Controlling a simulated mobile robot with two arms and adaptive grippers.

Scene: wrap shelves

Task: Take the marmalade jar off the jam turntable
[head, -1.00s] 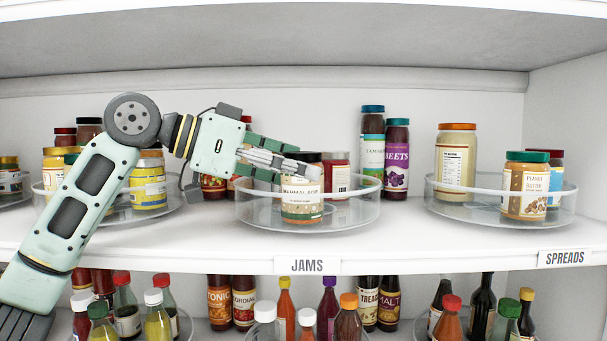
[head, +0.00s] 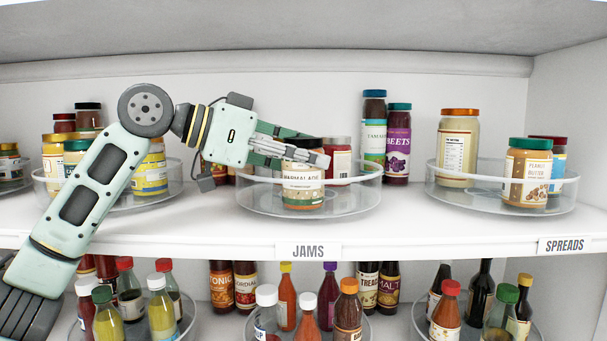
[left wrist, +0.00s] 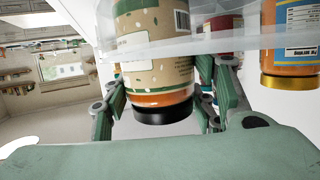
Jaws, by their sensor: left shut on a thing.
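The marmalade jar (head: 302,190) has a black lid and a cream label. It stands upright on the clear jam turntable (head: 260,203), above the JAMS label, behind the low transparent wall. My left gripper (head: 316,157) reaches in from the left and is shut on the jar near its lid. In the left wrist view, which looks upside down, the jar (left wrist: 155,60) sits between the green fingers of my left gripper (left wrist: 160,105), with its lid toward the palm. My right gripper is not in view.
Tall TAMARIND and BEETS jars (head: 397,150) stand behind the turntable to the right. The spreads turntable (head: 440,195) is farther right. Bottles crowd the lower shelf.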

